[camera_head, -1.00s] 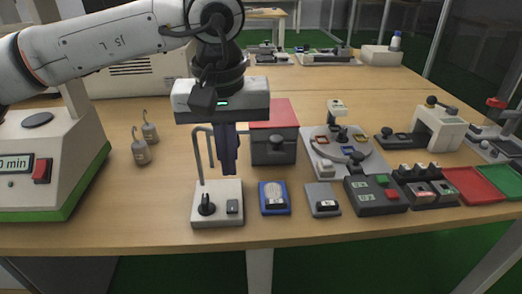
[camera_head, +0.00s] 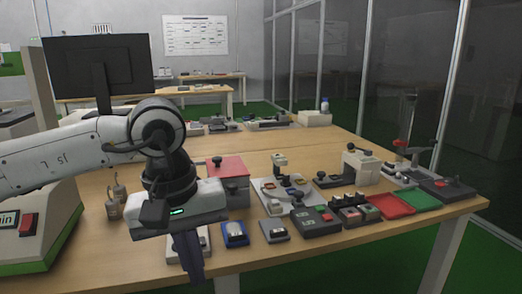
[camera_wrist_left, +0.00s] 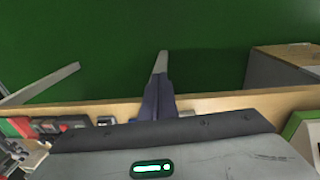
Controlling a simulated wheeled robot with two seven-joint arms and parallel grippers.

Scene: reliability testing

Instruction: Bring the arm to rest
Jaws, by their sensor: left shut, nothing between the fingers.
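My left arm comes in from the left in the head view. Its gripper (camera_head: 190,262) points down at the front edge of the wooden table (camera_head: 330,148), with the dark blue fingers together and nothing between them. The fingers cover part of a small white-grey device (camera_head: 203,240) behind them. In the left wrist view the shut fingers (camera_wrist_left: 157,98) stand out over the table edge (camera_wrist_left: 220,101), with the green floor (camera_wrist_left: 100,40) beyond. My right gripper is in neither view.
A blue device (camera_head: 234,236), a grey device (camera_head: 275,231), a red-topped box (camera_head: 228,170), a red tray (camera_head: 391,206) and a green tray (camera_head: 422,199) stand on the table. A white machine with a red switch (camera_head: 29,224) is at left. Glass panels (camera_head: 400,60) rise at right.

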